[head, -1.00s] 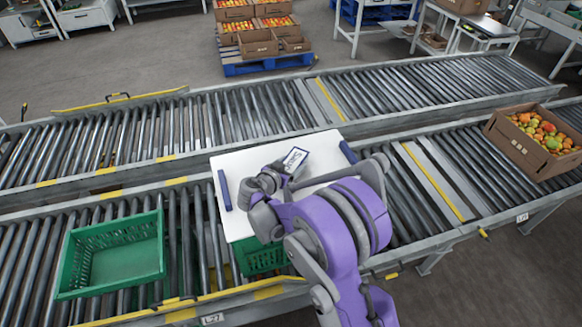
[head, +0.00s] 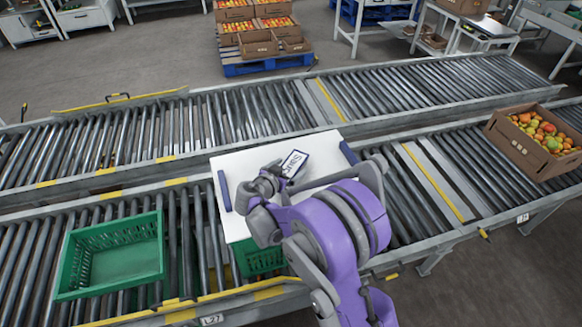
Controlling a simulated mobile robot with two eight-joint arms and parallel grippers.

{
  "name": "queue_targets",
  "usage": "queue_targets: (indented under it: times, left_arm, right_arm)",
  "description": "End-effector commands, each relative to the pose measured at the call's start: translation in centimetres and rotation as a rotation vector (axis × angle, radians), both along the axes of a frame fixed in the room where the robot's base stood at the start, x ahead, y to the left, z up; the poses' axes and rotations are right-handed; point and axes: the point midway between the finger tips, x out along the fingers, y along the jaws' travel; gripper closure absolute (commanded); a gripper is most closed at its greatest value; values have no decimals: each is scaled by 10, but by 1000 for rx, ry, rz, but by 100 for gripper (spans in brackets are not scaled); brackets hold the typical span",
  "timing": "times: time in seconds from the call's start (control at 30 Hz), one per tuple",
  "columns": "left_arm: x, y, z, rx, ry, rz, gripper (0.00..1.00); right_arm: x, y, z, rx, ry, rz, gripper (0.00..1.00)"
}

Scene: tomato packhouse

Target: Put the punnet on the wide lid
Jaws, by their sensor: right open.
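The wide lid (head: 238,169) is a white board with a dark blue handle at its left and right ends, lying on a green crate (head: 262,259). My right gripper (head: 272,178) is open over the middle of the lid, just left of the label. Whether it touches the lid cannot be told. My purple and grey right arm covers the lid's lower right part. I cannot make out a punnet. My left gripper is not in view.
An empty green crate (head: 70,263) is on the near roller conveyor at left. A cardboard box (head: 515,149) of tomatoes is on it at right. A second conveyor (head: 240,115) runs behind. Boxes on a blue pallet (head: 268,64) stand farther back.

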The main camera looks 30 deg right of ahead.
Motion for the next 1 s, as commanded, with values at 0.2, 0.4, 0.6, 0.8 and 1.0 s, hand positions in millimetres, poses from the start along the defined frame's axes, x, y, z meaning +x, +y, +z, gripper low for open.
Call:
queue_targets:
  times: [0.2, 0.4, 0.6, 0.8, 1.0]
  left_arm:
    - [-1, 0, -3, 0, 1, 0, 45]
    - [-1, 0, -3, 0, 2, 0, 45]
    - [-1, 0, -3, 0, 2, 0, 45]
    - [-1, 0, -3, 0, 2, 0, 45]
    - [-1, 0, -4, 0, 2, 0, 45]
  right_arm:
    - [-23, 39, 17, 0, 1, 6, 0]
    - [-42, 69, 32, 0, 1, 4, 0]
    - [-52, 83, 40, 2, 4, 2, 0]
    - [-84, 75, 43, 58, 171, 62, 0]
    - [-158, 75, 39, 200, 474, 283, 0]
